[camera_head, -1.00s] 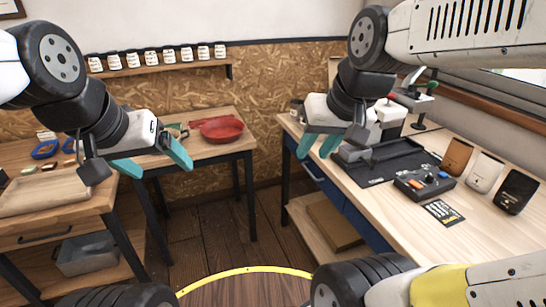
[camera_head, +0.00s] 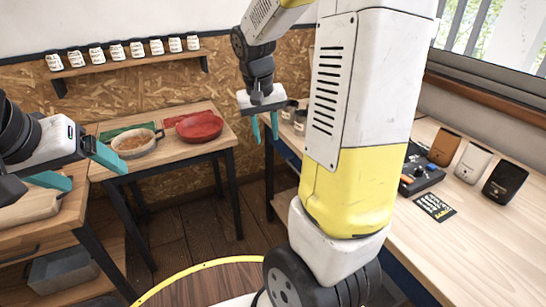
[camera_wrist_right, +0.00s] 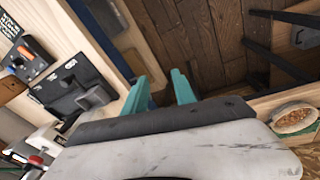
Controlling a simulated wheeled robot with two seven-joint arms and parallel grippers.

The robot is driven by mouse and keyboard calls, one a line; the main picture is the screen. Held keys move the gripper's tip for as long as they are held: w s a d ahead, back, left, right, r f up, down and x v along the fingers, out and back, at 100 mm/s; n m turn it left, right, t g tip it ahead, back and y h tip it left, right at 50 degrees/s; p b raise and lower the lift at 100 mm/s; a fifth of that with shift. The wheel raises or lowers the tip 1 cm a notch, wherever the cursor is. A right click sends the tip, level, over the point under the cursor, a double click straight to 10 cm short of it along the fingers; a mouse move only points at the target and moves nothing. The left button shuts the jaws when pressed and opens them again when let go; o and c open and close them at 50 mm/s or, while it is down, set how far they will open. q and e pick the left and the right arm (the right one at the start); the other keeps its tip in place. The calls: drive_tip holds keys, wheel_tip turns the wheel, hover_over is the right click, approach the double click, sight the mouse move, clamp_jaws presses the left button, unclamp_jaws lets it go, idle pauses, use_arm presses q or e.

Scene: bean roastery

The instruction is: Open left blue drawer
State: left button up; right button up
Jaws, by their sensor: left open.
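A blue strip (camera_wrist_right: 104,17) shows along the bench edge in the right wrist view. I cannot tell which drawer it belongs to, and no handle is clear. My right gripper (camera_head: 266,138) points down by the bench's far left corner, its teal fingers apart and empty. In the wrist view its fingers (camera_wrist_right: 160,92) also stand apart. My left gripper (camera_head: 84,168) is open and empty over the left table.
The back table holds a red pan (camera_head: 200,127) and a bowl of beans (camera_head: 134,143). The right workbench (camera_head: 470,240) carries a control box (camera_head: 420,176) and several bags. A shelf of jars (camera_head: 135,66) hangs on the wall. Floor between the tables is clear.

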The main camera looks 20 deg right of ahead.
drive_tip(key=w+d+f+g+h, duration=0.2)
drive_tip(key=w+d+f+h, duration=0.3)
drive_tip(key=f, duration=0.4)
drive_tip(key=w+d+f+g+h, duration=0.1)
drive_tip(key=w+d+f+h, duration=0.3)
drive_tip(key=w+f, duration=0.5)
drive_tip(key=n+t+h, duration=0.3)
drive_tip(key=h, duration=0.2)
approach(294, 169)
drive_tip(key=w+d, duration=0.1)
drive_tip(key=d, duration=0.2)
drive_tip(key=x, duration=0.5)
drive_tip(key=f+x, duration=0.1)
drive_tip(key=x, duration=0.1)
drive_tip(key=shift+d, duration=0.1)
clamp_jaws()
